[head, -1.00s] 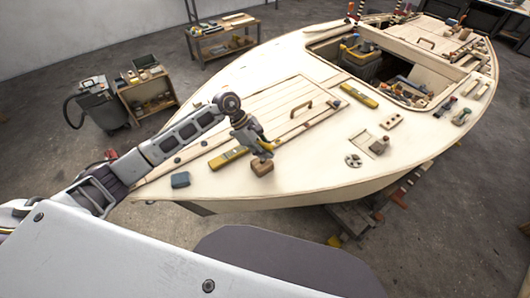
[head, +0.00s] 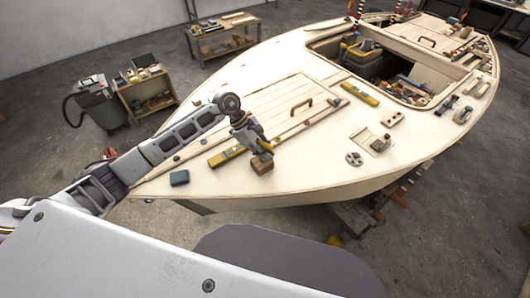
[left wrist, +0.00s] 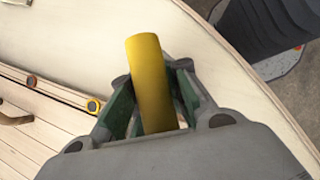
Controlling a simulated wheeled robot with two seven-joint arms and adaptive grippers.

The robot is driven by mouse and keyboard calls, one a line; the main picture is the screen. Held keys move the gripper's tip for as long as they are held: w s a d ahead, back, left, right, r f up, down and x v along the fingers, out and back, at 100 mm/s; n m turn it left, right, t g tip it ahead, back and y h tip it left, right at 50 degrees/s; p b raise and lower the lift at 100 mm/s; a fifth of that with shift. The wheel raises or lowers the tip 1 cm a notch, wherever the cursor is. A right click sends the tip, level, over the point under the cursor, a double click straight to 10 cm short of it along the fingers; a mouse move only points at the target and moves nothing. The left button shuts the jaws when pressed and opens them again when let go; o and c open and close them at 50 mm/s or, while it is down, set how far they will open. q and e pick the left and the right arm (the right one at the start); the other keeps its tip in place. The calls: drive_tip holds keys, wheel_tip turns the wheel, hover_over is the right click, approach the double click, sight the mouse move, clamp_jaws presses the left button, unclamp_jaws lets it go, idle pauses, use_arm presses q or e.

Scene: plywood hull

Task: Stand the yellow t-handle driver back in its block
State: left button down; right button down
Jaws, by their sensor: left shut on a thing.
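The yellow t-handle driver (left wrist: 150,75) is in my left gripper (left wrist: 148,108), its yellow bar between the green-lined fingers in the left wrist view. In the head view the left gripper (head: 261,147) is over the foredeck, with a bit of the yellow handle (head: 266,145) showing at its tip. The brown wooden block (head: 261,165) stands on the deck just below the gripper. The driver's shaft is hidden, so I cannot tell whether it is in the block. My right gripper is out of view.
A yellow level (head: 227,156) lies left of the gripper, and a dark blue-grey box (head: 179,178) lies nearer the bow. A wooden grab handle (head: 302,106) rises from the hatch behind. A round deck fitting (head: 354,159) is to the right; the deck between is clear.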

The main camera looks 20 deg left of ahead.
use_arm(q)
drive_tip(key=shift+f+b, duration=0.55)
drive_tip(key=shift+f, duration=0.1)
idle(0.3)
drive_tip(key=c, duration=1.3)
unclamp_jaws()
